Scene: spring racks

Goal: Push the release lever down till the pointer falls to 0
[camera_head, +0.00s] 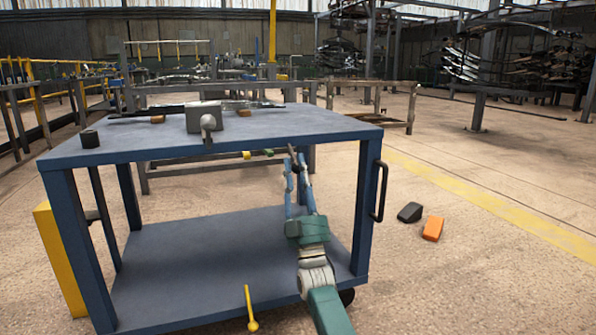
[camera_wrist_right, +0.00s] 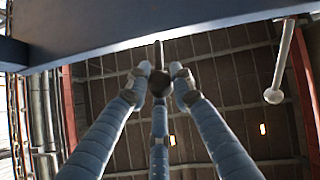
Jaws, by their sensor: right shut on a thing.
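My right gripper (camera_head: 295,165) reaches up in front of the blue cart's front edge, fingers pointing upward. In the right wrist view its blue fingers (camera_wrist_right: 158,82) close around a dark knob with a short thin rod above it. I cannot tell for certain that this is the release lever. A pale rod with a ball end (camera_wrist_right: 273,95) hangs apart from the fingers in the right wrist view. No pointer or scale can be made out. My left gripper is not in view.
The blue cart (camera_head: 120,149) carries a small black block (camera_head: 90,138) and orange blocks. A black wedge (camera_head: 410,212) and an orange block (camera_head: 433,228) lie on the floor at right.

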